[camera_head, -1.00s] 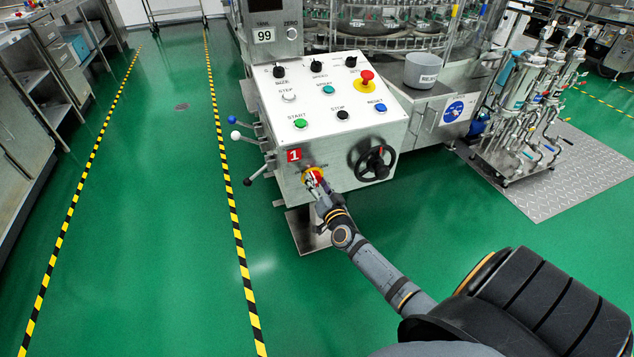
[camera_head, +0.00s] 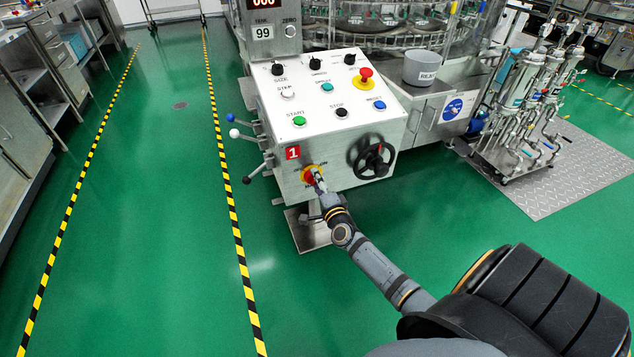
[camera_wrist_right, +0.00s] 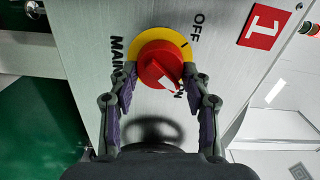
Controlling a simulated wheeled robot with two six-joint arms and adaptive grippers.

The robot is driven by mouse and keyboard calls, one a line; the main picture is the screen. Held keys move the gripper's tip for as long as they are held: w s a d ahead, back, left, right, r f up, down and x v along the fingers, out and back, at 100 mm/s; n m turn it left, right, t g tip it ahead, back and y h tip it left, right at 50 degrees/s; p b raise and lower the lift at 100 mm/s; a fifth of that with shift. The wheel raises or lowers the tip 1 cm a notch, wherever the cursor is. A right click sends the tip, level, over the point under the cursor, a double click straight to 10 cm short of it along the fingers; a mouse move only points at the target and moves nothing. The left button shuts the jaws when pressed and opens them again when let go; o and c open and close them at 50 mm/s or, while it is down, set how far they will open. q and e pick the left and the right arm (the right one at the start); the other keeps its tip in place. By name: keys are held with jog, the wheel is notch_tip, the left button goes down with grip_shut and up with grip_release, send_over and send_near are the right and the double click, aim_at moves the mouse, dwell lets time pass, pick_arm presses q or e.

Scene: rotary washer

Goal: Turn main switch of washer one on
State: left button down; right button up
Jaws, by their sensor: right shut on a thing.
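The main switch of washer one is a red rotary knob on a yellow ring (camera_head: 309,174), low on the white control box beside a red "1" label (camera_head: 293,153). In the right wrist view the red knob (camera_wrist_right: 158,62) sits between my fingers, with "OFF" above right and "MAIN" at left. Its white pointer mark is angled down to the right, over the partly hidden "ON" lettering. My right gripper (camera_head: 319,182) is at the switch, shut on the knob with a finger on each side (camera_wrist_right: 160,76). The display (camera_head: 264,3) above shows lit red digits. My left gripper is out of view.
A black handwheel (camera_head: 372,160) sits right of the switch. Several buttons and an emergency stop (camera_head: 364,77) are on the top panel. Levers with ball ends (camera_head: 236,133) stick out at left. Green floor is clear in front.

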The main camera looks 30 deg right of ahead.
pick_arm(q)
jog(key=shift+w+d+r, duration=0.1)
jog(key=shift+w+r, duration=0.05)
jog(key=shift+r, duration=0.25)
pick_arm(e)
jog(key=shift+f+m, duration=0.1)
jog(key=shift+m, duration=0.6)
jog(key=o, duration=1.1)
jog(key=shift+o, duration=0.2)
jog(key=shift+s, duration=0.1)
jog(key=v, duration=1.1)
jog(key=shift+s, duration=0.4)
jog(key=shift+a, duration=0.1)
